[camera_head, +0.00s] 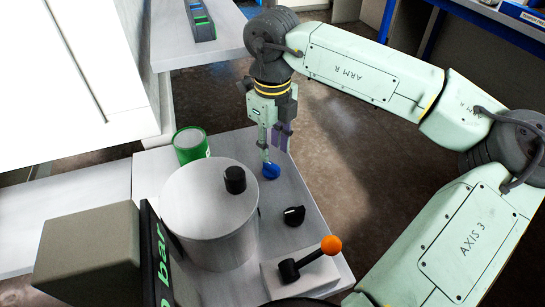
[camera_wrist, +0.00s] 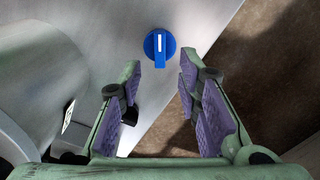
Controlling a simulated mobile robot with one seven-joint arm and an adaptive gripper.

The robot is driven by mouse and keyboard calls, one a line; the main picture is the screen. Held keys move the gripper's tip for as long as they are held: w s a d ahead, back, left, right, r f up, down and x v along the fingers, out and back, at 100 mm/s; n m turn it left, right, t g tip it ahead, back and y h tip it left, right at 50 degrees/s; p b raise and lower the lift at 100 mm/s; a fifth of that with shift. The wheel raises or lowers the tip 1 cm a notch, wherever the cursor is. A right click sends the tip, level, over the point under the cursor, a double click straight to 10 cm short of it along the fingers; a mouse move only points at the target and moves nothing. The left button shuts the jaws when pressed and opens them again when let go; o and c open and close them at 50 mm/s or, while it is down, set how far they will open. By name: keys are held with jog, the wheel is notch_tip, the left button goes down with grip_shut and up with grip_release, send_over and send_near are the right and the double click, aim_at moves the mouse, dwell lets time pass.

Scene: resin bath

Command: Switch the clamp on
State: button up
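A blue rotary knob (camera_head: 271,171) sits on the grey bench top near its far right edge. In the wrist view the blue knob (camera_wrist: 160,45) shows a white mark pointing along its handle, toward the bottom of the picture. My gripper (camera_head: 272,147) points down just above the knob. In the wrist view my gripper (camera_wrist: 161,74) is open, its purple-padded fingers apart and empty, with the knob seen beyond the gap between the tips. A black knob (camera_head: 294,215) and a lever with an orange ball (camera_head: 331,245) are on the same bench. No label naming the clamp control is readable.
A large grey cylinder (camera_head: 208,220) with a black cap (camera_head: 235,180) stands left of the knobs. A green can (camera_head: 190,146) stands behind it. A dark screen with green lettering (camera_head: 160,260) is in front. Open floor lies right of the bench.

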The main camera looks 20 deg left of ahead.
aim_at(273, 165)
notch_tip(273, 165, up, 7)
jog(key=shift+f, duration=0.2)
dwell(0.5)
